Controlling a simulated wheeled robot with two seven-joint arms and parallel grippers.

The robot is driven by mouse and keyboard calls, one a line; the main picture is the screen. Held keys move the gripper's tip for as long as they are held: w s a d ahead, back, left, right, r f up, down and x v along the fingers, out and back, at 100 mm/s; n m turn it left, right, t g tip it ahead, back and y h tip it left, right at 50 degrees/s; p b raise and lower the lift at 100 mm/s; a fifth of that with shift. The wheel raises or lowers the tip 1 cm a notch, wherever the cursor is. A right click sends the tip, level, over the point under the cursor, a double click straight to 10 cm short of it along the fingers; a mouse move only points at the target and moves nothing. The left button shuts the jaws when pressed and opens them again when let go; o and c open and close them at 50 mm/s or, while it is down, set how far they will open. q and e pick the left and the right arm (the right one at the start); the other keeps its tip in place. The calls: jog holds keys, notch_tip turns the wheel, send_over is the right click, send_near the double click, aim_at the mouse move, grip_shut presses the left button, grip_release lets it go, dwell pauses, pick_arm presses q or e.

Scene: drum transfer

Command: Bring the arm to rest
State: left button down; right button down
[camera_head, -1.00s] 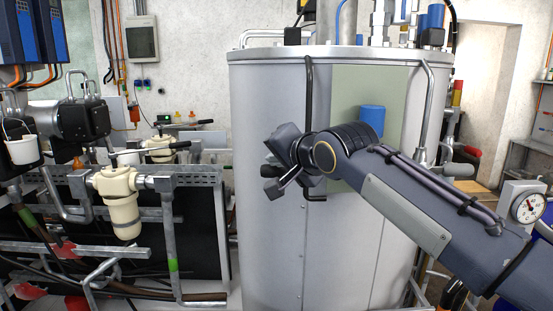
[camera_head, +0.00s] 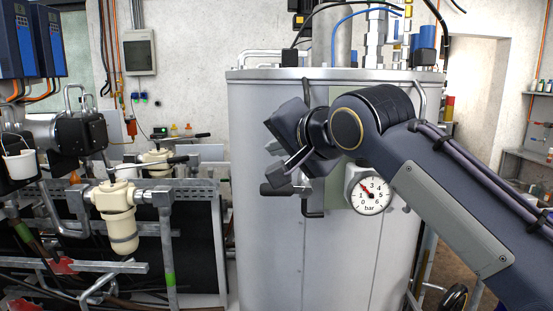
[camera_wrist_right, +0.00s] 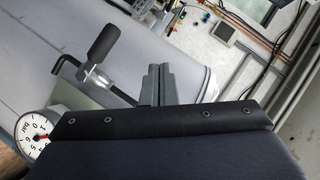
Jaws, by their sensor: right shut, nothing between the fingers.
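My right gripper (camera_head: 274,148) is in front of the large grey drum (camera_head: 265,240) in the head view. In the right wrist view its two fingers (camera_wrist_right: 158,85) are together, with nothing between them. A dark, round-ended knob with metal fittings (camera_wrist_right: 104,44) shows left of the fingers there, apart from them in the picture. A black bent bar (camera_wrist_right: 68,68) runs behind it along the drum. My right forearm crosses the drum's right part and hides some of it. My left gripper is out of view.
A round pressure gauge (camera_head: 370,195) shows just below my right arm, in front of the drum. A pipe frame with a cream filter housing (camera_head: 118,215) stands at the left. Hoses and fittings crowd the drum's top. A doorway opens at the right.

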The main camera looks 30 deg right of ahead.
jog(key=s+a+f+n+g+y, duration=0.1)
jog(key=s+f+n+g, duration=0.1)
jog(key=s+f, duration=0.5)
jog(key=s+a+f+n+g+y, duration=0.1)
jog(key=s+f, duration=0.6)
jog(key=f, duration=1.2)
jog(key=s+a+f+n+g+y, duration=0.1)
jog(key=s+f+n+g, duration=0.4)
jog(key=f, duration=0.8)
jog(key=shift+s+a+n, duration=0.7)
jog(key=shift+s+a, duration=0.1)
jog(key=shift+s, duration=0.35)
